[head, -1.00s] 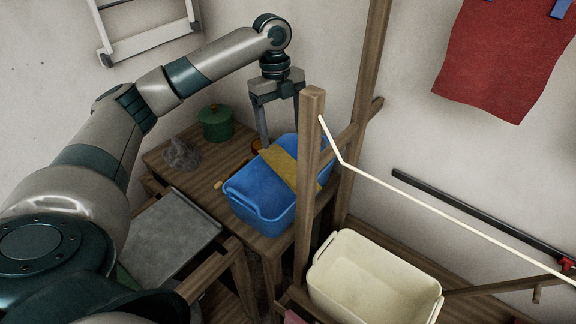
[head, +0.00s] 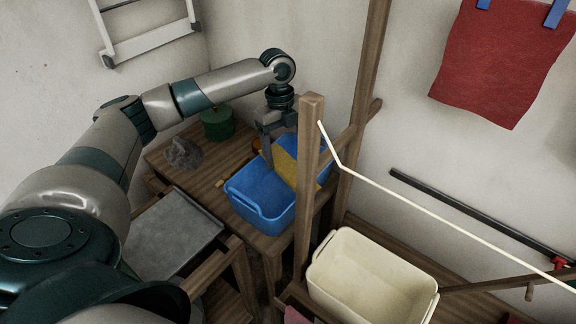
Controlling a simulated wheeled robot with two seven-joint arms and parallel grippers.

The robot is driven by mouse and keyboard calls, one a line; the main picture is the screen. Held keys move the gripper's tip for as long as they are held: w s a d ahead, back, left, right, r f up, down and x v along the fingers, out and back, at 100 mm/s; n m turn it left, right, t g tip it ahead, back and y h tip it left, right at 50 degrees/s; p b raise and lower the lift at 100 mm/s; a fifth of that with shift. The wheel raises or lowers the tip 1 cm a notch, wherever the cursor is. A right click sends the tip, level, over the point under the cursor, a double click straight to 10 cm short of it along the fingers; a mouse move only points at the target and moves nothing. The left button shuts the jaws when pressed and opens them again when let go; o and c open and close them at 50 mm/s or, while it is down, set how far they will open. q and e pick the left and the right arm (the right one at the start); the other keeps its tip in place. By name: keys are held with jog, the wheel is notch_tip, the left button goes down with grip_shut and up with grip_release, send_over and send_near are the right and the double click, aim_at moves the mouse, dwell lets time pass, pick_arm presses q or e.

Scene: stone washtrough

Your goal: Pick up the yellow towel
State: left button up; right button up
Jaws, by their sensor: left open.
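The yellow towel (head: 288,169) hangs over the blue tub (head: 262,200), which stands on the wooden table at the centre. The wooden post hides part of the towel and of the tub's right side. My left gripper (head: 270,160) has come down at the tub's back edge, just left of the towel. One finger shows clearly; the other is hidden behind the post or the towel. The gripper is open, and I cannot tell whether it touches the towel. My right gripper is not in view.
A wooden post (head: 309,190) with a white line stands close in front of the tub. A green pot (head: 217,123) and a grey cloth lump (head: 182,154) sit on the table (head: 212,178). A cream tub (head: 365,275) is at lower right. A red cloth (head: 497,65) hangs on the wall.

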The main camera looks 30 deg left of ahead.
aim_at(288, 165)
pick_arm(q)
jog(key=shift+s+d+f+p, duration=0.1)
jog(key=shift+d+f+p, duration=0.1)
jog(key=shift+f, duration=0.55)
jog(key=shift+s+d+f+p, duration=0.1)
jog(key=shift+f+p, duration=0.05)
jog(key=shift+f, duration=0.6)
jog(key=c, duration=1.3)
